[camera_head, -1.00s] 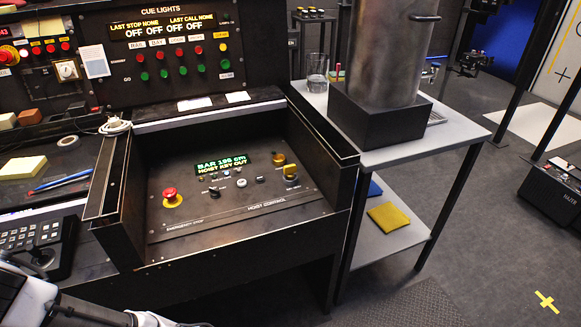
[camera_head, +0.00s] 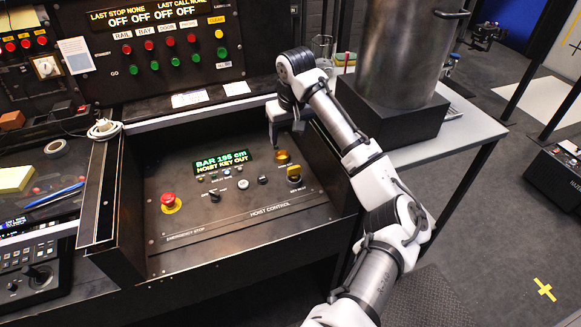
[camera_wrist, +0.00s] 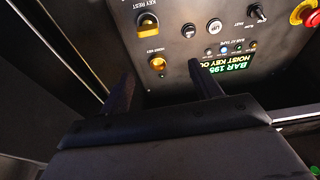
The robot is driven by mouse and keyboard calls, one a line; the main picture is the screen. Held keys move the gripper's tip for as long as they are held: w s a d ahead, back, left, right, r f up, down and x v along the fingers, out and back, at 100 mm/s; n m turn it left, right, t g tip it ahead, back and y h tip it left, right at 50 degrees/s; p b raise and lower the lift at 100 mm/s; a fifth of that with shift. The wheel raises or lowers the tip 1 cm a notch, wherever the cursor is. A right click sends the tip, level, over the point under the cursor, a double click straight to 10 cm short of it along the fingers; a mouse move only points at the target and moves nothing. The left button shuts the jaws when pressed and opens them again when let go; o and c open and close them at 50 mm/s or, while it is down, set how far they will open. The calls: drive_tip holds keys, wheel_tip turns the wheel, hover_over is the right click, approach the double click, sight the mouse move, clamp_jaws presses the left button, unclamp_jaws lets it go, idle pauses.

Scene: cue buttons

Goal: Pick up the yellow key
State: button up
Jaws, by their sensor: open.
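The yellow key (camera_head: 293,170) sits at the key rest, on the right of the hoist control panel. It also shows in the wrist view (camera_wrist: 148,31), near the top. The yellow-ringed hoist key switch (camera_head: 282,156) is just behind it, and it appears below the key in the wrist view (camera_wrist: 157,64). My gripper (camera_head: 286,136) is above the panel's back right, behind and above the key. In the wrist view, its two dark fingers (camera_wrist: 160,74) are spread apart with nothing held, and the switch shows between their tips.
The sunken panel has raised side walls; the right wall (camera_head: 318,170) is close to my arm. A red emergency stop (camera_head: 169,202) is at the panel's left. A large metal cylinder on a dark block (camera_head: 390,125) stands on the side table. The cue lights board (camera_head: 165,45) rises behind.

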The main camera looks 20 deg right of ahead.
drive_tip(key=s+d, duration=0.1)
drive_tip(key=d, duration=0.1)
drive_tip(key=p, duration=0.1)
hover_over(294, 167)
drive_tip(key=shift+g, duration=0.3)
drive_tip(key=f, duration=0.8)
drive_tip(key=shift+s+d+f, duration=0.1)
drive_tip(key=shift+d+f, duration=0.05)
drive_tip(key=shift+d, duration=0.05)
drive_tip(key=shift+a+f+p, duration=0.15)
drive_tip(key=shift+f+p, duration=1)
drive_tip(key=shift+f, duration=1.55)
drive_tip(key=shift+c, duration=0.4)
drive_tip(key=c, duration=1)
drive_tip(key=shift+c, duration=0.3)
drive_tip(key=shift+r, duration=0.15)
